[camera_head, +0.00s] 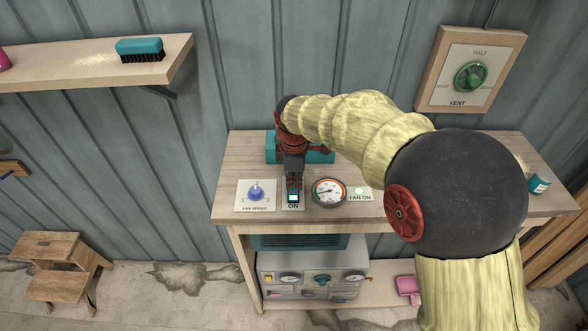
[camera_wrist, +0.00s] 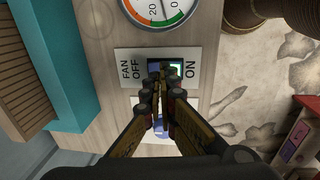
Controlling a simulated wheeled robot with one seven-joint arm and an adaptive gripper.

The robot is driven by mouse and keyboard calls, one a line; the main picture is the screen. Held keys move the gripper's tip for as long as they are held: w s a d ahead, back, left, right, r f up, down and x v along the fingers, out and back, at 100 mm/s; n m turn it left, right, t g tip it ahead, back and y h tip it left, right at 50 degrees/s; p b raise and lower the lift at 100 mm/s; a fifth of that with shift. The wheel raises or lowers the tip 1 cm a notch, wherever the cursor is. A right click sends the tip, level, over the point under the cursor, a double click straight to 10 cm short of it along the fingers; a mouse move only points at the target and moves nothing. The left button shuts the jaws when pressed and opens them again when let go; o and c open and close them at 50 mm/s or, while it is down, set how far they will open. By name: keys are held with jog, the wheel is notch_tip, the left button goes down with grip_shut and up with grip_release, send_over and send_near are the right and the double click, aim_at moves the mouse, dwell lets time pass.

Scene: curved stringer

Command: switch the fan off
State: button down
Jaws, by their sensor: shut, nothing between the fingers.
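The fan switch (camera_head: 293,198) sits on a small white plate on the workbench, with ON printed at its front edge. In the wrist view the plate (camera_wrist: 129,70) reads FAN OFF on the left and ON on the right. The switch (camera_wrist: 177,69) shows a green patch on its ON side; the fingertips hide much of the rest. My gripper (camera_head: 294,184) is shut and empty, pointing down over the switch. Its fingertips (camera_wrist: 164,73) overlap the switch in the wrist view; I cannot tell whether they touch it. The FAN ON lamp (camera_head: 360,191) looks pale green.
The fan speed knob (camera_head: 256,191) is left of the switch and a round gauge (camera_head: 329,192) is right of it. A teal box (camera_head: 320,156) stands behind my gripper. A blue-green jar (camera_head: 540,182) stands at the bench's right end. A shelf with a brush (camera_head: 140,48) is upper left.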

jog(key=shift+w+f, duration=0.1)
jog(key=shift+f, duration=0.9)
